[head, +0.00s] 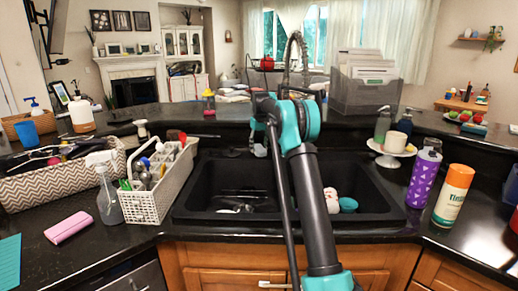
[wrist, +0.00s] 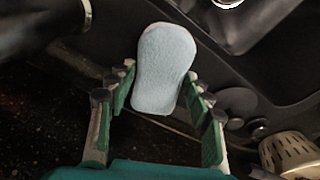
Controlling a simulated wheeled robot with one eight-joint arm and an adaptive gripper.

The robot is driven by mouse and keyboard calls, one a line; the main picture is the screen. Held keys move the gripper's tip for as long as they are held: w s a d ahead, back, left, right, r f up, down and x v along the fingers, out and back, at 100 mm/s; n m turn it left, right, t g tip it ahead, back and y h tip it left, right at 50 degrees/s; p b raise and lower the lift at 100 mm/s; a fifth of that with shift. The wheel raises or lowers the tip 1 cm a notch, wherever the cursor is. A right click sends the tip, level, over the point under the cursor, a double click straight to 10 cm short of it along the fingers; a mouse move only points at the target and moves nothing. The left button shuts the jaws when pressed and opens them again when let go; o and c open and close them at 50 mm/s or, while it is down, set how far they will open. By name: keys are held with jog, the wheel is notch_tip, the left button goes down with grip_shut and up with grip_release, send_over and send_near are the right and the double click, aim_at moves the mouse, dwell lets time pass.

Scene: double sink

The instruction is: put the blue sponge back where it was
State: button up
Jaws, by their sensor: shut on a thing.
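The pale blue sponge (wrist: 165,65) is upright between the fingers of my gripper (wrist: 160,82) in the wrist view. The green-padded fingers are shut on its sides, and its upper part sticks out beyond the fingertips. Behind the sponge is a dark surface. I cannot tell whether the sponge touches it. In the head view my arm reaches over the double sink (head: 205,214) toward its back edge. My arm hides most of the gripper there, and I cannot make out the sponge clearly.
A white caddy (head: 150,205) with bottles and brushes stands left of the sink. A purple bottle (head: 424,178) and an orange-topped bottle (head: 453,195) stand at the right. A pink block (head: 68,228) lies on the left counter.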

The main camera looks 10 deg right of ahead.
aim_at(260, 150)
jog(key=shift+f, duration=0.45)
jog(key=shift+f, duration=0.15)
jog(key=o, duration=1.1)
jog(key=r, duration=0.5)
jog(key=s+r, duration=0.1)
jog(key=r, duration=0.5)
jog(key=s+r, duration=0.1)
jog(key=r, duration=0.5)
jog(key=shift+s+d+r, duration=0.1)
jog(key=shift+d, duration=0.1)
